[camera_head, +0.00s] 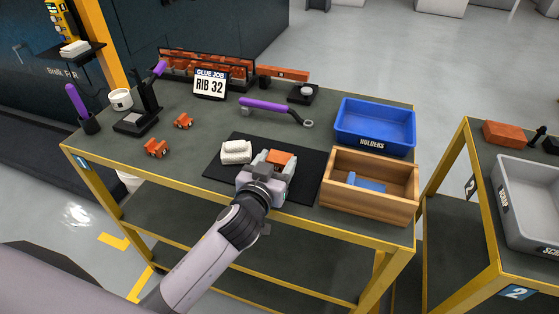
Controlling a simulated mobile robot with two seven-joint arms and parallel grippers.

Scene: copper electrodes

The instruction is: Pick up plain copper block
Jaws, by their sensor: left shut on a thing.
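My left gripper (271,163) reaches over the black mat (222,173) on the table marked 1. It is shut on an orange-brown copper block (282,158), which shows between its fingers. The gripper hides the lower part of the block, so I cannot tell whether it still touches the mat. My right gripper is not in view.
A white folded cloth (236,151) lies on the mat just left of the gripper. Right of the mat stand a wooden box (345,200) and a blue HOLDERS bin (374,139). Two small copper pieces (157,148) lie at left. A purple-handled tool (263,105) lies behind.

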